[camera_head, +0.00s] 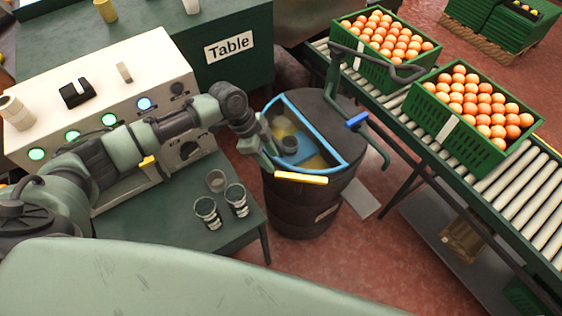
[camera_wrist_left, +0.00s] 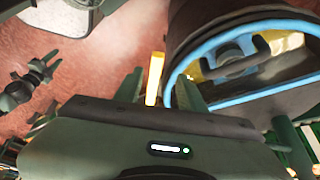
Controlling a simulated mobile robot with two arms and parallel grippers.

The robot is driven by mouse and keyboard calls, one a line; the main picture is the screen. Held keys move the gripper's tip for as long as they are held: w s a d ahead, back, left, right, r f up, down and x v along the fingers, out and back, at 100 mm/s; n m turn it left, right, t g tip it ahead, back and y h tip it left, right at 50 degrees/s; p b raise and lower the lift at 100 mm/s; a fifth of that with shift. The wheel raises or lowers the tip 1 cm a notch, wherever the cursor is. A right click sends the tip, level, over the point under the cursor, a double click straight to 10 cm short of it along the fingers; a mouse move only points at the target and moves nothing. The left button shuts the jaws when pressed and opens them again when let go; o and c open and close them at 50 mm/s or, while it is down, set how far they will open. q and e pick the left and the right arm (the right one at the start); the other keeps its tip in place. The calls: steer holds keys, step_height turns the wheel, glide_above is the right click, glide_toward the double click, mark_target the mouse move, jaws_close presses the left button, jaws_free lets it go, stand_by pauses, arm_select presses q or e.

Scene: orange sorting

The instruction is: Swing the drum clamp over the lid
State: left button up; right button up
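The dark drum (camera_head: 300,215) stands upright beside the green table. Its top shows a blue-rimmed opening (camera_head: 340,150) with yellow and blue items inside; the blue rim also shows in the left wrist view (camera_wrist_left: 215,42). A bent green bar with a blue grip (camera_head: 357,120) stands at the drum's right side; I cannot tell if it is the clamp. My left gripper (camera_head: 268,162) is at the drum's near left edge, with its fingers apart. A yellow bar (camera_head: 302,179) lies by the fingertips and shows between the fingers in the wrist view (camera_wrist_left: 155,78). My right gripper is not seen.
Several glasses (camera_head: 236,199) stand on the low green table left of the drum. A cream control box (camera_head: 110,90) with lit buttons is behind my left arm. Green crates of oranges (camera_head: 455,142) sit on the roller conveyor (camera_head: 515,190) at right. Red floor shows between.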

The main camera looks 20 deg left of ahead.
mark_target(280, 174)
arm_select(q)
steer(key=x, duration=0.2)
steer(key=s+x, duration=0.1)
steer(key=x, duration=0.1)
steer(key=shift+d+r, duration=0.1)
steer(key=shift+d, duration=0.05)
steer(key=shift+w+d+f+p, duration=0.15)
steer(key=shift+d+f, duration=0.05)
steer(key=shift+f, duration=0.35)
steer(key=shift+w+d+f+p, duration=0.15)
steer(key=shift+w+f, duration=0.05)
steer(key=shift+f, duration=0.35)
steer(key=shift+s, duration=0.1)
jaws_close()
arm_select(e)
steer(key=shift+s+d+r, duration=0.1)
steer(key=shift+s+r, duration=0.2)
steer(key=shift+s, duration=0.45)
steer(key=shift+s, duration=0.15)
